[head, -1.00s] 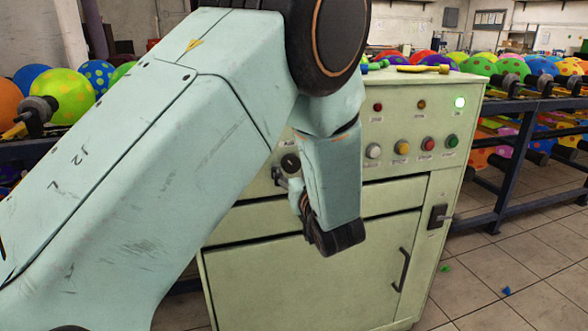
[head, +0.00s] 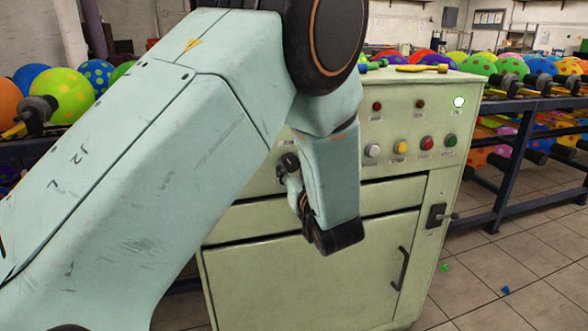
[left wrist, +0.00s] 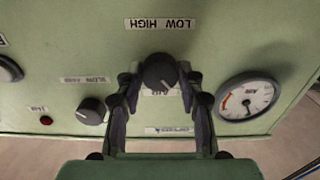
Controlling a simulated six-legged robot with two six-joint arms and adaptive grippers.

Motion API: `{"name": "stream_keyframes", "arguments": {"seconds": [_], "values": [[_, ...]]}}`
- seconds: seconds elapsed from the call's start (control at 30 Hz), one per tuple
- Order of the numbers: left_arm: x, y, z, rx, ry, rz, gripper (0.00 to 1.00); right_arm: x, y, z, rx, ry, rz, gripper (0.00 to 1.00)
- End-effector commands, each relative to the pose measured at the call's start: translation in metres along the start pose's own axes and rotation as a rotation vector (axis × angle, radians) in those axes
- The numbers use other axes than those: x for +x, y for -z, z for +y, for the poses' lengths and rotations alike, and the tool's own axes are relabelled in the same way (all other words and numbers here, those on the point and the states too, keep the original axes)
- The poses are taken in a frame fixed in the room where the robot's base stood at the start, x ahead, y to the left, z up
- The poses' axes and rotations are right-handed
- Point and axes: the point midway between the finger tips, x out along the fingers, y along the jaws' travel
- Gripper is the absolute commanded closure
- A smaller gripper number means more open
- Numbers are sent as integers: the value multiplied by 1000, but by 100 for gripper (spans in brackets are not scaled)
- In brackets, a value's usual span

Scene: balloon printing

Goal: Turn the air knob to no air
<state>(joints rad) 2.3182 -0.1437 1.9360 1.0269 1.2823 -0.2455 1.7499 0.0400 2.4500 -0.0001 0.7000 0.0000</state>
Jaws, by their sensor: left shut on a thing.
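The black air knob (left wrist: 159,70) sits on the pale green panel of the machine, by a label reading LOW HIGH that appears upside down in the left wrist view. My left gripper (left wrist: 157,82) is shut on this knob, one dark finger on each side. In the head view my left gripper (head: 291,168) reaches the left part of the cabinet front (head: 320,268). My own arm hides much of the knob area there. The knob's exact pointer setting is hard to read. My right gripper is not in view.
A pressure gauge (left wrist: 248,98) and another black knob (left wrist: 91,111) flank the air knob. The cabinet also bears buttons, lamps and a lever switch (head: 437,216). Racks of balloons (head: 540,83) stand behind on both sides. Floor at the right is mostly clear.

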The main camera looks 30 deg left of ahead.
Motion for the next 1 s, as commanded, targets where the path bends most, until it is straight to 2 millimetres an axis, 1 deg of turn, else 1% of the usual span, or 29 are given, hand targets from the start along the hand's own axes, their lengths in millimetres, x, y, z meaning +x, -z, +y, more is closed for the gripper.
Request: {"name": "stream_keyframes", "arguments": {"seconds": [0.27,0.63,1.0], "values": [[1,2,1,-148,1,5,94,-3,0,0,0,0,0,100],[1,3,2,-492,0,7,94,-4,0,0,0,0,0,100],[1,4,2,-845,-2,9,94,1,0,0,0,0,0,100]]}}
